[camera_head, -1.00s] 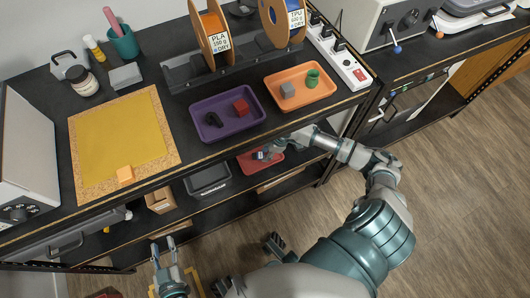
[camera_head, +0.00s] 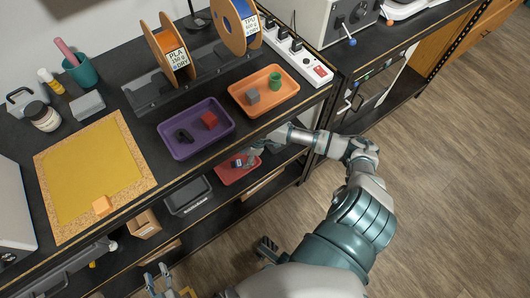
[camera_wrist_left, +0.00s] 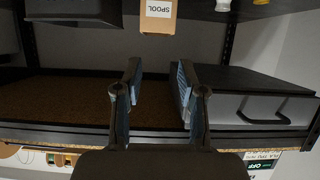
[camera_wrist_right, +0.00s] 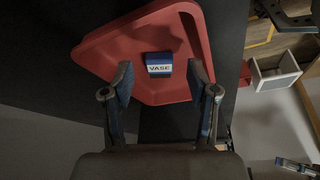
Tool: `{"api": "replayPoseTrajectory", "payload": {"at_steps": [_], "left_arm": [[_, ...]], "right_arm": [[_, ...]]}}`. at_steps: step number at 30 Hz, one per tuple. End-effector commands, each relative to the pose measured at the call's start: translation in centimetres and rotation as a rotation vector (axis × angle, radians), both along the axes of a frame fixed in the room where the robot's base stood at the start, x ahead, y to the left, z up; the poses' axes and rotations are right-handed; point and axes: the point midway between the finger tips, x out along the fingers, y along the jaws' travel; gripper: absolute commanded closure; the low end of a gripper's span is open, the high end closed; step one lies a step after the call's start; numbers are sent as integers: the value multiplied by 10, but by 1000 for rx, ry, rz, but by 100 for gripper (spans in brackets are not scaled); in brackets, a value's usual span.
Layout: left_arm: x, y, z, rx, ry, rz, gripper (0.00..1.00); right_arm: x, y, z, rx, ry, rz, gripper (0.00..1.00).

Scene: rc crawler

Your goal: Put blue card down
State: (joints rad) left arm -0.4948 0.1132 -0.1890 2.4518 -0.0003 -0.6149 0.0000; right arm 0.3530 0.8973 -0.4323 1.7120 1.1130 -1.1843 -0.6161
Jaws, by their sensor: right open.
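The blue card (camera_wrist_right: 159,64), with a white band reading "VASE", lies in the red tray (camera_wrist_right: 188,22) in the right wrist view. The red tray (camera_head: 228,177) is on the shelf below the worktop in the head view. My right gripper (camera_wrist_right: 162,82) is open, its fingers apart on either side in front of the card; whether they touch it I cannot tell. In the head view my right gripper (camera_head: 250,157) is at the tray. My left gripper (camera_wrist_left: 159,75) is open and empty, low in front of the shelves, and shows at the bottom of the head view (camera_head: 158,271).
On the worktop above are a purple tray (camera_head: 180,152) and an orange tray (camera_head: 285,97). A black bin (camera_head: 187,196) stands left of the red tray. The worktop's front edge runs just above my right gripper. The floor at right is clear.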

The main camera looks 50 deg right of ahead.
Motion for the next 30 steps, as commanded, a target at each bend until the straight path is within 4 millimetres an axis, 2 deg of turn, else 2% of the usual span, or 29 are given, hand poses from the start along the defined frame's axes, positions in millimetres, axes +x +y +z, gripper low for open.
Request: {"api": "replayPoseTrajectory", "payload": {"at_steps": [1, 9, 15, 21, 30], "left_arm": [[-5, 3, -1, 14, 46, 2, 60], [-32, 14, -27, 69, 261, 9, 60], [-49, 22, -39, 97, 375, 13, 60], [-57, 25, -44, 107, 421, 15, 60], [-56, 24, -45, 109, 424, 16, 60]], "right_arm": [[-1, -4, 15, -3, -6, 2, 41], [-45, -62, 10, -5, 3, -1, 41], [-65, -89, 9, -2, 2, -1, 41], [-71, -99, 9, -2, 1, 0, 41], [-71, -99, 8, -1, 1, 0, 41]]}}
